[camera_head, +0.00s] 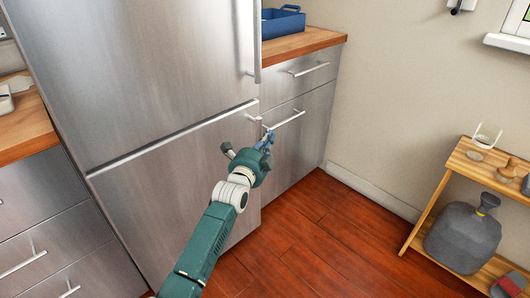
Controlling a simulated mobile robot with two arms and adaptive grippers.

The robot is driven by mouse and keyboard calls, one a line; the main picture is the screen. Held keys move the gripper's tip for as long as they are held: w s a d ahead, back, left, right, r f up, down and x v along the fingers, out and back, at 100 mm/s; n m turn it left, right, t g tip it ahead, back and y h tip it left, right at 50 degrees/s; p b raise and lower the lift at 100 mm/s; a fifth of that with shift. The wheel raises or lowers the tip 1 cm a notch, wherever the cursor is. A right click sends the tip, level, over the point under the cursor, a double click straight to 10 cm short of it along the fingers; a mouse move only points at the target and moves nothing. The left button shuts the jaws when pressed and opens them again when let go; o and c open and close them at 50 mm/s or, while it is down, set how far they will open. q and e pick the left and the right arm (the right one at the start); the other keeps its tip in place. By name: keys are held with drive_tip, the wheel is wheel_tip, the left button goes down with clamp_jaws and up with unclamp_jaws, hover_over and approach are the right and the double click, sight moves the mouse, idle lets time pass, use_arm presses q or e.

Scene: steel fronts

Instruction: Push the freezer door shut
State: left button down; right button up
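The freezer door (165,185) is the lower steel front of the tall fridge, below the upper steel door (140,65). It looks flush or nearly flush with the upper door; a small gap cannot be made out. A pale strip runs along its top edge. My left gripper (267,138) is at the door's upper right corner, by its handle, in front of the neighbouring cabinet. Its fingers are small and partly hidden by the wrist, so whether it touches the door or is open is unclear. My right gripper is not in view.
A steel drawer and cabinet (300,150) stand right of the fridge, under a wooden counter with a blue tray (283,22). Drawers (40,225) stand left. The red wood floor (330,240) between is clear.

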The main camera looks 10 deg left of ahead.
use_arm(q)
drive_tip(key=s+p, duration=0.1)
drive_tip(key=s, duration=0.6)
drive_tip(key=shift+s+a+p, duration=0.15)
drive_tip(key=shift+s+p, duration=0.2)
drive_tip(key=shift+s, duration=0.05)
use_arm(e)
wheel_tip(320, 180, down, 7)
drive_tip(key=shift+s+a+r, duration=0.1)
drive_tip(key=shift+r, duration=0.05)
